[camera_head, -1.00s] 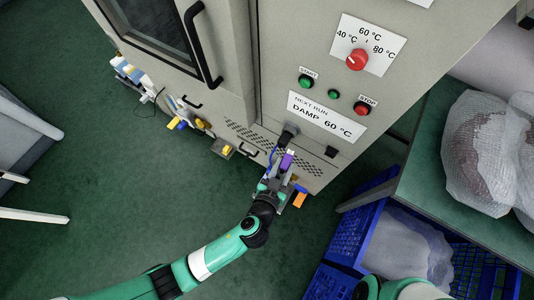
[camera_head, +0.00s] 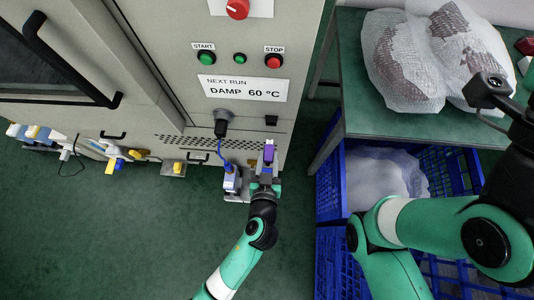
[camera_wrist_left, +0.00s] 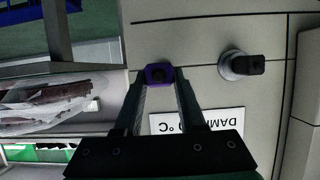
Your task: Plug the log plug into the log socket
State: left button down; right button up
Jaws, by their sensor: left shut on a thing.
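My left gripper (camera_head: 266,172) is shut on a purple plug (camera_head: 268,153) and holds it upright, close to the cabinet's lower front. In the left wrist view the plug (camera_wrist_left: 158,75) sits between the two fingertips, with a dark round part on it. A small black square port (camera_head: 271,120) is on the cabinet face just above the plug in the head view. It looks like the log socket, but no label is readable. The plug appears apart from the port. In the wrist view I cannot make out the port.
A black connector (camera_head: 222,123) with a blue cable sits on the cabinet left of the port; it also shows in the wrist view (camera_wrist_left: 240,65). A blue-and-white object (camera_head: 230,181) stands left of my gripper. Blue crates (camera_head: 332,188) and a green table (camera_head: 350,118) are right.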

aim_at(269, 147)
pick_arm(q)
jog(key=shift+w+d+b, duration=0.15)
jog(key=shift+w+b, duration=0.5)
jog(key=shift+w, duration=1.45)
jog(key=shift+b, duration=0.3)
jog(key=shift+w, duration=0.1)
jog(key=w+b, duration=0.1)
jog(key=w, duration=0.1)
jog(key=shift+w+b, duration=0.35)
jog(key=shift+w, duration=0.05)
jog(key=shift+c, duration=2.1)
grip_release()
